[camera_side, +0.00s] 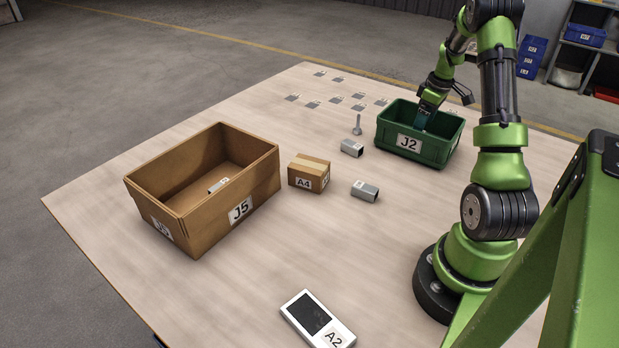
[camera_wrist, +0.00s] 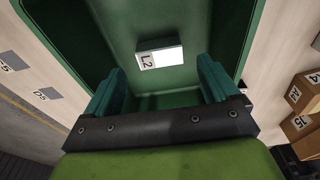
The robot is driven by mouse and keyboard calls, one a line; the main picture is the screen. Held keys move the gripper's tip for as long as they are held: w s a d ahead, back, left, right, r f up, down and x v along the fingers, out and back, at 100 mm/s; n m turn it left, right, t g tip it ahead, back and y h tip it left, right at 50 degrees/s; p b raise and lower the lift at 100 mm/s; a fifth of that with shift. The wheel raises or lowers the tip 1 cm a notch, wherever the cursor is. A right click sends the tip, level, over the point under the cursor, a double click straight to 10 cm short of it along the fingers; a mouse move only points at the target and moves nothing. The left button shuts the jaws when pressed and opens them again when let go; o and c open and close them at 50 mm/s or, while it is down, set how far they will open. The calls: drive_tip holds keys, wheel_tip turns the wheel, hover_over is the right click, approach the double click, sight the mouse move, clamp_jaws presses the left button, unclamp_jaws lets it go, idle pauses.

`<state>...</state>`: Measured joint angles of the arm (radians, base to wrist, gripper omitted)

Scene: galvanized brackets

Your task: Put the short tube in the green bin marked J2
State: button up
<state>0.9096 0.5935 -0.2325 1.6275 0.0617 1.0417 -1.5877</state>
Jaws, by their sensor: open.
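The green bin (camera_side: 433,150) marked J2 stands at the back right of the table in the side view. My gripper (camera_side: 424,120) reaches down into it. In the wrist view the bin's wall (camera_wrist: 255,25) surrounds a small piece labelled L2 (camera_wrist: 150,58), which looks like the short tube. It lies inside the bin, ahead of my open fingers (camera_wrist: 162,72), apart from both. The side view hides it behind the bin's front wall.
A small carton A4 (camera_side: 309,173) and a large box J5 (camera_side: 262,183) holding a small part stand further left. A white device A2 (camera_side: 318,320) lies in front.

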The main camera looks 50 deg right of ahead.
wheel_tip(320, 180, up, 7)
drive_tip(key=s, duration=0.1)
drive_tip(key=w+a+r+m+t, duration=0.1)
drive_tip(key=w+a+r, duration=0.25)
drive_tip(key=a, duration=0.25)
drive_tip(key=w+a+r+t, duration=0.1)
drive_tip(key=w+a+r, duration=0.25)
drive_tip(key=a, duration=0.35)
drive_tip(key=w+a+r+t, duration=0.1)
drive_tip(key=a+r, duration=0.3)
drive_tip(key=a, duration=0.8)
drive_tip(key=s+a+m+t+y, duration=0.1)
drive_tip(key=s+a, duration=0.3)
drive_tip(key=a, duration=0.5)
drive_tip(key=s+a+m+t+y, duration=0.1)
drive_tip(key=s+a, duration=0.3)
drive_tip(key=a, duration=0.5)
drive_tip(key=shift+a+f+m, duration=0.25)
drive_tip(key=shift+a+m, duration=0.15)
drive_tip(key=shift+m, duration=0.1)
